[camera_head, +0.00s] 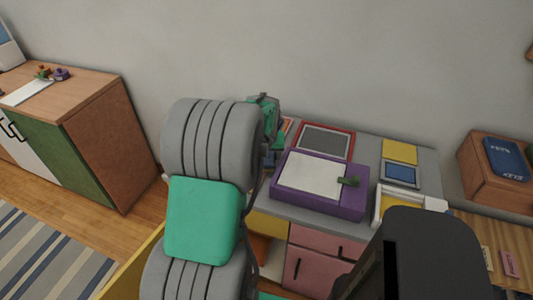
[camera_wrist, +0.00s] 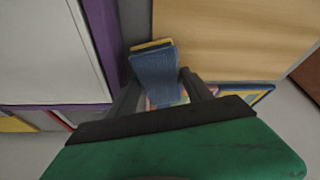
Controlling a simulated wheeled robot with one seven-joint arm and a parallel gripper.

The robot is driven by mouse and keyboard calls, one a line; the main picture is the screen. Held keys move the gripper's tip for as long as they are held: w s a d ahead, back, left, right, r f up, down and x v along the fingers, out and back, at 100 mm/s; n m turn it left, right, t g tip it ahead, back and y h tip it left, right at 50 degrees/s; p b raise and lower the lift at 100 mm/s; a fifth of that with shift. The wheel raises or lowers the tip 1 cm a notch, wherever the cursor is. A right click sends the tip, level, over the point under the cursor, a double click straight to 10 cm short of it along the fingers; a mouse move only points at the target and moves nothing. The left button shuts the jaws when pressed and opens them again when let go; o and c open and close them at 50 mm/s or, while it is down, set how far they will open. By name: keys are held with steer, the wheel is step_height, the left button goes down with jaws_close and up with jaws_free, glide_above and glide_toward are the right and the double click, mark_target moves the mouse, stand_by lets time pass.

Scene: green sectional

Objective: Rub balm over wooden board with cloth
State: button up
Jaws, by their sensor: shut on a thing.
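My gripper (camera_wrist: 160,78) is shut on a folded blue cloth (camera_wrist: 156,66), which has a tan layer along its far edge. In the head view my gripper (camera_head: 268,157) is small and partly hidden behind my arm, left of the purple box. A pale wooden board (camera_wrist: 235,35) fills the upper right of the wrist view. The cloth is beside its left edge in the picture; I cannot tell whether they touch. In the head view my arm appears to hide the board. I cannot make out any balm.
A purple box (camera_head: 320,200) with a pale top stands on the grey desk (camera_head: 365,150). Behind it is a red-framed panel (camera_head: 325,141). A cabinet (camera_head: 100,130) stands at left, and a wooden box (camera_head: 480,160) at right.

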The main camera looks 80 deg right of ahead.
steer(key=shift+f+b, duration=0.4)
steer(key=shift+f, duration=0.25)
steer(key=shift+w+d+r, duration=0.1)
steer(key=shift+w+r, duration=0.05)
steer(key=shift+w, duration=1.65)
steer(key=shift+w+d+f+b, duration=0.1)
steer(key=shift+w+d+b, duration=0.1)
steer(key=shift+w, duration=1.55)
steer(key=shift+w+d+f+b, duration=0.1)
steer(key=shift+w+b, duration=0.05)
steer(key=shift+w, duration=1.65)
steer(key=shift+w+d+f+b, duration=0.1)
steer(key=shift+w+b, duration=0.1)
steer(key=shift+w, duration=1.55)
